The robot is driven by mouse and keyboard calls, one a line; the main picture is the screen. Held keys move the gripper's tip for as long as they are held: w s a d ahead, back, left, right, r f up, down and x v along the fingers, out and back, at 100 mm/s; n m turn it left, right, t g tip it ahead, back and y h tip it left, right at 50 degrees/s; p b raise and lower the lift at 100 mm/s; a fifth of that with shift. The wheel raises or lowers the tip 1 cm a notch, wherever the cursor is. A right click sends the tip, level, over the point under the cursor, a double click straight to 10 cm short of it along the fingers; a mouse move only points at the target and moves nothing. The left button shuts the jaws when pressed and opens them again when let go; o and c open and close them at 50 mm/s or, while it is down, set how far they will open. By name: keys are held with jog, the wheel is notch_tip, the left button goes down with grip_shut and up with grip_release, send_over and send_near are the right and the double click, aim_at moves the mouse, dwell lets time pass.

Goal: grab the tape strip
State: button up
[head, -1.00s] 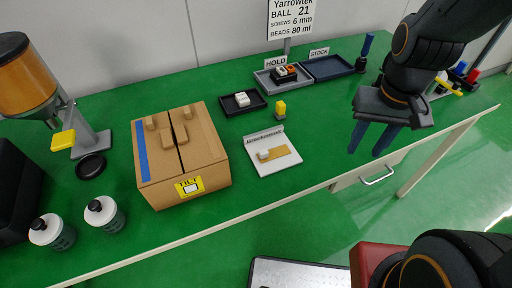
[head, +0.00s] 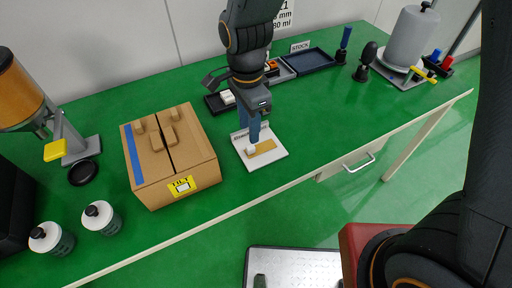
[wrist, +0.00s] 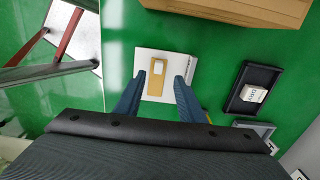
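A flat tan strip (head: 266,146), which may be the tape strip, lies on a white board (head: 273,157) near the table's front edge. A small white block (head: 251,149) sits on one end of it. In the wrist view the strip (wrist: 155,86), block (wrist: 158,67) and board (wrist: 148,54) lie between and beyond my fingertips. My gripper (head: 254,139) is over the board, fingers pointing down, open and empty; the wrist view shows its fingers apart (wrist: 159,79). A blue strip (head: 132,154) also runs along the left edge of a cardboard box (head: 201,153).
The box with a yellow label stands left of the board. A dark tray (wrist: 250,90) with a white item is right of the board in the wrist view. Two bottles (head: 102,217) stand front left. A blue stock tray (head: 309,62) is at the back. Green table right of the board is clear.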

aim_at(251, 147)
jog(key=shift+d+f+p, duration=0.15)
jog(key=shift+f+p, duration=0.7)
jog(key=shift+f, duration=2.55)
grip_shut()
